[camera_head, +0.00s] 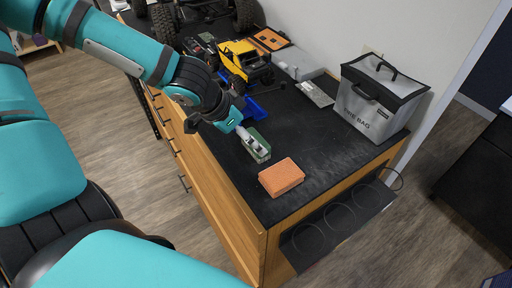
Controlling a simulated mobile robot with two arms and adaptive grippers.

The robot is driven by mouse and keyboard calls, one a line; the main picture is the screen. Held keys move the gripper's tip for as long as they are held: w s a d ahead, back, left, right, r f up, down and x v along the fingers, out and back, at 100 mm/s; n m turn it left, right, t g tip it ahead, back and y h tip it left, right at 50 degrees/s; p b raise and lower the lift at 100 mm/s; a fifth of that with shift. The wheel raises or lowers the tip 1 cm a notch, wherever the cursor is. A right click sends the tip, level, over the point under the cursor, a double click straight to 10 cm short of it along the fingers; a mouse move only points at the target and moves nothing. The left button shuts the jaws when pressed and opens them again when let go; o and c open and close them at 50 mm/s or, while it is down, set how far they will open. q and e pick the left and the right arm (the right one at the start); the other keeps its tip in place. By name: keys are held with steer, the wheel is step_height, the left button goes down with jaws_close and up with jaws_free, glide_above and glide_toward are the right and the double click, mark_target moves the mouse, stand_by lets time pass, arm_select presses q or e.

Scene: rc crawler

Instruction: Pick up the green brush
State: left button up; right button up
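The green brush (262,157) lies on the black top of the wooden cabinet (303,192), near its left edge. Only part of its green body shows, with pale grey gripper parts over it. My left gripper (249,138) reaches down to the brush from the upper left, with its fingertips at or just above it. I cannot tell whether the fingers touch the brush or are closed on it. My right gripper is out of view.
An orange sponge-like block (281,177) lies just in front of the brush. A grey bag (376,97) stands at the right. A yellow and black crawler (243,60) and a large-wheeled chassis (190,14) stand farther back. The cabinet top between brush and bag is clear.

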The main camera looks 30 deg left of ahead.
mark_target(252, 131)
arm_select(q)
steer(key=shift+b+x, duration=0.4)
steer(key=shift+x, duration=2.35)
steer(key=shift+s, duration=0.1)
steer(key=c, duration=0.9)
steer(key=shift+c, duration=0.2)
